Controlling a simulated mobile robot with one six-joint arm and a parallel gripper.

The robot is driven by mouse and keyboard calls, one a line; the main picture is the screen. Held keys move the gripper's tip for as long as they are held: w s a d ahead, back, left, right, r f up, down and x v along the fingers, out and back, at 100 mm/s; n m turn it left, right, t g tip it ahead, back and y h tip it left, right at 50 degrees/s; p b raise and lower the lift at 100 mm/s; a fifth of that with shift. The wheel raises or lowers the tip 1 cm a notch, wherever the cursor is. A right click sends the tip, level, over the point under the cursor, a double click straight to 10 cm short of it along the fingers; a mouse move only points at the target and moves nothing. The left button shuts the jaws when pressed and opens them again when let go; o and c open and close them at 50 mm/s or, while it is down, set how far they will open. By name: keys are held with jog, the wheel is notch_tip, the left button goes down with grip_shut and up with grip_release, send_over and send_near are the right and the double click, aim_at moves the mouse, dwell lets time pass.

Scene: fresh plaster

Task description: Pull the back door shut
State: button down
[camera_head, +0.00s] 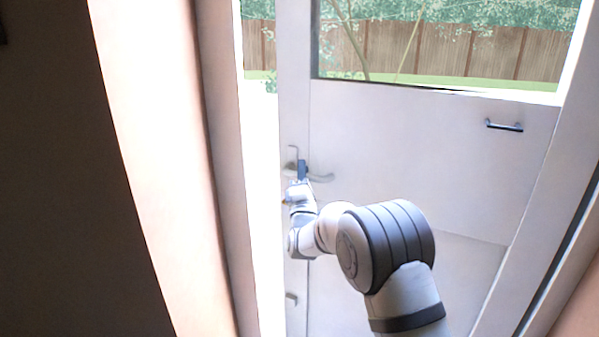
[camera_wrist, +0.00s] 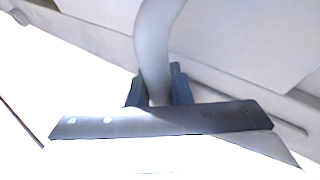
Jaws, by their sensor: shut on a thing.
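The back door (camera_head: 420,140) is a pale panel door with a window in its upper part, and it stands ajar. A bright gap shows between its left edge and the frame. Its lever handle (camera_head: 321,178) is near that edge. My gripper (camera_head: 302,169) is at the handle, covering part of it. In the wrist view the curved grey handle (camera_wrist: 153,45) runs down between the two dark blue fingers of my gripper (camera_wrist: 157,90), which are shut on it. The lower end of the handle is hidden there.
The door frame (camera_head: 222,170) and a dark wall (camera_head: 60,180) stand to the left. A small horizontal bar (camera_head: 504,126) sits on the door's right part. A wooden fence (camera_head: 430,48) and greenery are outside. My arm crosses in front of the door's lower half.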

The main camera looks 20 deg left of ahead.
jog(key=shift+s+a+r, duration=0.1)
jog(key=shift+a+r, duration=0.05)
jog(key=shift+a, duration=0.25)
jog(key=shift+d, duration=0.3)
